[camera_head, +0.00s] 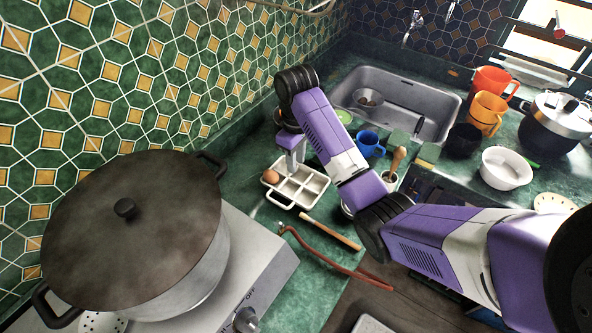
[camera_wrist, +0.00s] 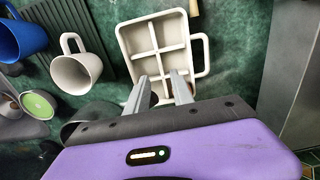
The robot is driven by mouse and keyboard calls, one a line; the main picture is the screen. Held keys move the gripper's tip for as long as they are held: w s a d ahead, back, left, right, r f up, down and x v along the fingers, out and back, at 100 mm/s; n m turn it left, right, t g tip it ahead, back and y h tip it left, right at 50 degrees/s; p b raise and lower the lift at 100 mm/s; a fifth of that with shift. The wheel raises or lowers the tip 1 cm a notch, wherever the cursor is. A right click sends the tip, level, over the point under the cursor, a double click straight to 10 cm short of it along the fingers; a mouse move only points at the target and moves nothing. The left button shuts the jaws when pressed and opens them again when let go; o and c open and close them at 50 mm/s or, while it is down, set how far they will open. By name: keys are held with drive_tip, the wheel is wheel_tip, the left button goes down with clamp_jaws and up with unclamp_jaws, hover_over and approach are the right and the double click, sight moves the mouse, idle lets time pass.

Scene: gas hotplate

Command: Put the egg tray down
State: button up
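The egg tray (camera_head: 312,184) is a pale, compartmented tray with a looped handle (camera_wrist: 203,55) on one side. It appears to rest flat on the green counter between the hotplate and the sink. One brown egg (camera_head: 270,176) sits at the tray's left end in the head view. My gripper (camera_head: 291,163) points down at the tray's back side. In the wrist view my two fingers (camera_wrist: 159,80) stand apart over the tray's near edge, with a visible gap between them. Whether either finger touches the tray is unclear.
A large lidded pot (camera_head: 130,225) stands on the hotplate at left. A wooden-handled tool (camera_head: 331,231) and a red curved item (camera_head: 325,258) lie in front of the tray. A blue mug (camera_head: 369,144) and a white cup (camera_wrist: 76,72) stand near it. The sink (camera_head: 400,100) is behind.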

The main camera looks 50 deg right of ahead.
drive_tip(key=shift+r+p, duration=0.75)
drive_tip(key=shift+r, duration=1.3)
